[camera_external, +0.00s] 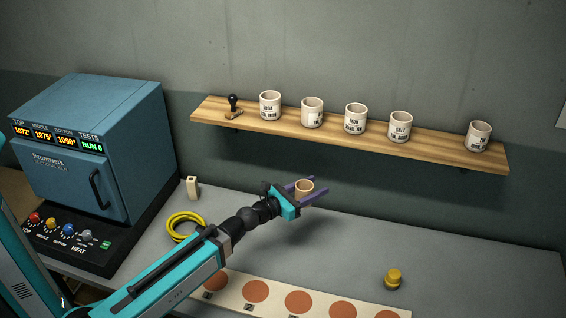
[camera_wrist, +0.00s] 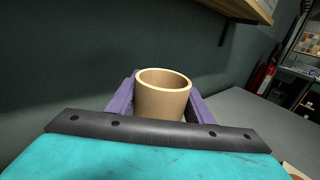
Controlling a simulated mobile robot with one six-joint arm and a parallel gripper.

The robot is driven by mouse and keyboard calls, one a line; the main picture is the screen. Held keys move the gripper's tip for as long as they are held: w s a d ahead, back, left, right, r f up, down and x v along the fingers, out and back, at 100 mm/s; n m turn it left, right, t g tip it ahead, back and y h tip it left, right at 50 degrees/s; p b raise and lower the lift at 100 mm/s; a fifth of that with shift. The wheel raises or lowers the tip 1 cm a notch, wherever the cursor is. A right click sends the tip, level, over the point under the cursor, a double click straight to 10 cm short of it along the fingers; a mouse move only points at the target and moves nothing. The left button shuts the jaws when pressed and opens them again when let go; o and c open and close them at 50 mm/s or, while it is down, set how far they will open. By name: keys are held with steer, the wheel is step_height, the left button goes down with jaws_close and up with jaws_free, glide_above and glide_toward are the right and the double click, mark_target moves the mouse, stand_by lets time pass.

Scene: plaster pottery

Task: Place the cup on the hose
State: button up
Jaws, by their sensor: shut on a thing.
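A small tan cup (camera_external: 304,187) is held upright between the purple fingers of my gripper (camera_external: 306,188), above the grey table near the wall. In the wrist view the cup (camera_wrist: 162,98) stands between the two fingers of my gripper (camera_wrist: 163,100), with its open, empty-looking mouth up and its lower part hidden behind the gripper body. A coiled yellow hose (camera_external: 172,229) lies on the table to the left of my gripper, close to the oven. My forearm covers part of the coil's right side.
A blue kiln (camera_external: 125,140) with a knob panel stands at left. A pale block (camera_external: 192,187) stands behind the hose. A wooden shelf (camera_external: 445,152) with several labelled mugs hangs above. A yellow stopper-like object (camera_external: 393,278) and a strip with brown discs (camera_external: 228,293) lie in front.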

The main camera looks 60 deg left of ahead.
steer(key=s+a+n+g+y+p, duration=0.1)
steer(key=s+a+n+g+y, duration=0.5)
steer(key=a, duration=0.5)
steer(key=s+a+n+g+y, duration=0.3)
steer(key=s+a+n+y, duration=0.2)
steer(key=s+a+y, duration=0.4)
steer(key=s+a+n+g+p, duration=0.1)
steer(key=s+a+n+g, duration=0.25)
steer(key=s+g, duration=0.5)
steer(key=s+a+n+g+p, duration=0.15)
steer(key=s+n+g, duration=0.35)
steer(key=s, duration=0.7)
steer(key=shift+a+f+b, duration=0.2)
steer(key=shift+f+b, duration=0.05)
steer(key=shift+f, duration=0.9)
steer(key=shift+a+f+b, duration=0.15)
steer(key=shift+f+b, duration=0.05)
steer(key=shift+f, duration=0.95)
steer(key=shift+f, duration=0.1)
steer(key=shift+f+p, duration=0.6)
steer(key=shift+f, duration=1.5)
steer(key=shift+f, duration=0.1)
